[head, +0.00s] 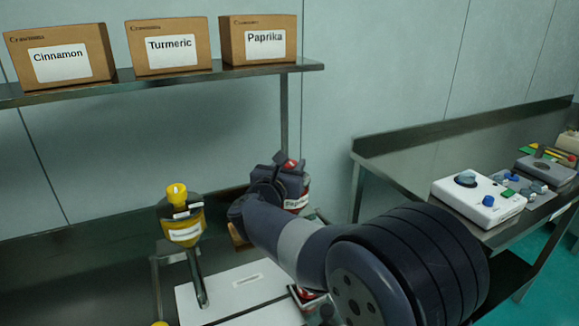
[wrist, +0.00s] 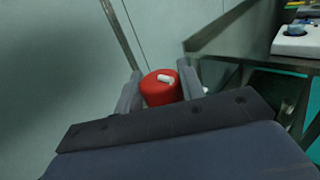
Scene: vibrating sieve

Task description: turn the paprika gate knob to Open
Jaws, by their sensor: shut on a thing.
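The paprika gate knob (wrist: 160,90) is red with a white mark on top, and it sits between my gripper's (wrist: 160,92) two fingers in the wrist view. The fingers are shut on it from both sides. In the head view a bit of the red knob (head: 291,163) shows past my gripper (head: 280,172). Below it, the white label of the red paprika hopper (head: 297,203) partly shows behind my arm. The Open marking is not visible, so the knob's setting cannot be read.
A yellow-knobbed hopper (head: 183,232) stands to the left, close to my arm. A shelf (head: 200,78) above holds boxes labelled Cinnamon (head: 60,60), Turmeric (head: 168,46) and Paprika (head: 265,40). A side bench with a white control box (head: 480,199) is at right.

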